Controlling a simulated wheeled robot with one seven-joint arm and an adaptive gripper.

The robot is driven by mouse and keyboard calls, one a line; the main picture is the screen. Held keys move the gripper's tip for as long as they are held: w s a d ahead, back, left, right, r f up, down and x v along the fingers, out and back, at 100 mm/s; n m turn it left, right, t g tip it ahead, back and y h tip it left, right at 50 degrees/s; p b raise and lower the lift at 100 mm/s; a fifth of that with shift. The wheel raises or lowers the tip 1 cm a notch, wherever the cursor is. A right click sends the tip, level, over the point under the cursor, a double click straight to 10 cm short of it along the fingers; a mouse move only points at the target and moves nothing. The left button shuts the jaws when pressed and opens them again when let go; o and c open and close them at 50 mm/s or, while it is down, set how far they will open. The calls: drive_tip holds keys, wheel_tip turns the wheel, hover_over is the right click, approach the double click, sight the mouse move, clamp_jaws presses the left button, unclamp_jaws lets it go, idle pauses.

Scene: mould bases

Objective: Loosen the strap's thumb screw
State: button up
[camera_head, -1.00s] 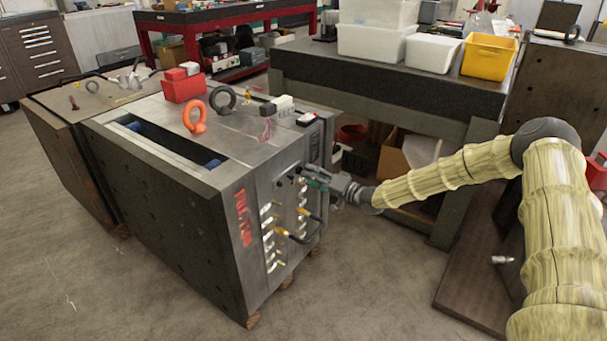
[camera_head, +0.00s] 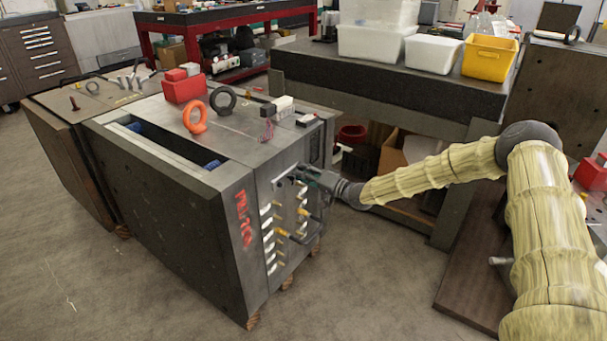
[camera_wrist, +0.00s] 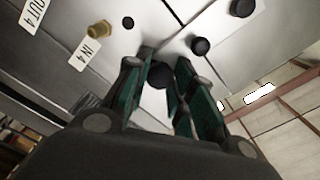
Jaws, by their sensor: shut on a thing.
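The mould base (camera_head: 180,200) stands on the floor with its fitting-covered face toward my arm. A light metal strap (camera_wrist: 205,75) lies against that face in the wrist view. A dark round thumb screw (camera_wrist: 160,75) sits between my fingers, partly hidden by them. My gripper (camera_wrist: 162,62) has green-lined fingers closed on the thumb screw. In the head view my gripper (camera_head: 308,177) is at the upper part of the face, and the screw cannot be made out there.
Other dark knobs (camera_wrist: 200,45) and a brass fitting (camera_wrist: 98,29) beside an "IN 4" label are close by. Brass fittings and hoses (camera_head: 285,233) stick out below my gripper. A dark workbench (camera_head: 400,80) with bins stands behind. Floor is clear in front.

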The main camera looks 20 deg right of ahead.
drive_tip(key=shift+n, duration=0.3)
clamp_jaws()
drive_tip(key=shift+d+n+b, duration=0.1)
drive_tip(key=shift+n+b, duration=2.35)
drive_tip(key=shift+n, duration=8.25)
drive_tip(key=o, duration=1.1)
unclamp_jaws()
drive_tip(key=shift+f, duration=0.1)
drive_tip(key=shift+c, duration=0.2)
drive_tip(key=v, duration=1.2)
